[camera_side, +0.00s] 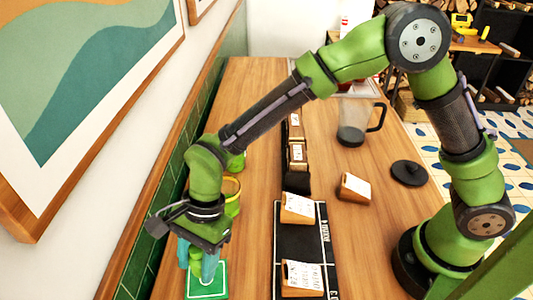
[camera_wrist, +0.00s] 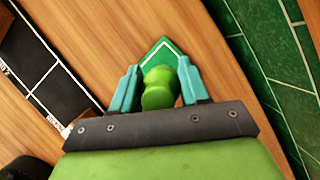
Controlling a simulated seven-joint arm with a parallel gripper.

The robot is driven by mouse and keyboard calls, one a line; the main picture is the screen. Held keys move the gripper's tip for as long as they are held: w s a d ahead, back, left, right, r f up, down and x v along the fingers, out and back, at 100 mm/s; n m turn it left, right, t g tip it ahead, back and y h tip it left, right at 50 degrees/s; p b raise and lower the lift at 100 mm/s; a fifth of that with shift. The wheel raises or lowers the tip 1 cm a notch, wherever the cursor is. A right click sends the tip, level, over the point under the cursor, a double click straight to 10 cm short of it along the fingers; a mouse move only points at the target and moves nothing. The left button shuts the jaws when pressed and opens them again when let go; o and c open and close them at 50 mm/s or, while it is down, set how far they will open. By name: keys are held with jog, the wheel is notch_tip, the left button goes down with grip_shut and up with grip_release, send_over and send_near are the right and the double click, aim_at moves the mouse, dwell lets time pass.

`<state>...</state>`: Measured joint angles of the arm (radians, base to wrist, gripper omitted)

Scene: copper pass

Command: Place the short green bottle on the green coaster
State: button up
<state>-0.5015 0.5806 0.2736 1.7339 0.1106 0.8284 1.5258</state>
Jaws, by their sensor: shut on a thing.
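The short green bottle (camera_wrist: 158,92) is between the two teal fingers of my gripper (camera_wrist: 159,78) in the wrist view. My gripper is shut on it. In the side view my gripper (camera_side: 204,262) points down at the lower left, and part of the bottle (camera_side: 195,257) shows between the fingers. The green coaster (camera_side: 207,283), with a white border line, lies on the wooden counter directly below. In the wrist view the coaster (camera_wrist: 163,50) shows behind the bottle. The bottle's base is hidden, so I cannot tell whether it touches the coaster.
A yellow-green cup-like object (camera_side: 232,197) and another green object (camera_side: 237,162) stand behind my gripper near the tiled wall. A black mat (camera_side: 290,242) with card holders (camera_side: 297,208) lies to the right. A jug (camera_side: 352,128) and a black lid (camera_side: 408,173) are farther right.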

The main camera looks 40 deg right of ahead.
jog(key=shift+f, duration=2.05)
jog(key=shift+f, duration=0.1)
jog(key=o, duration=1.1)
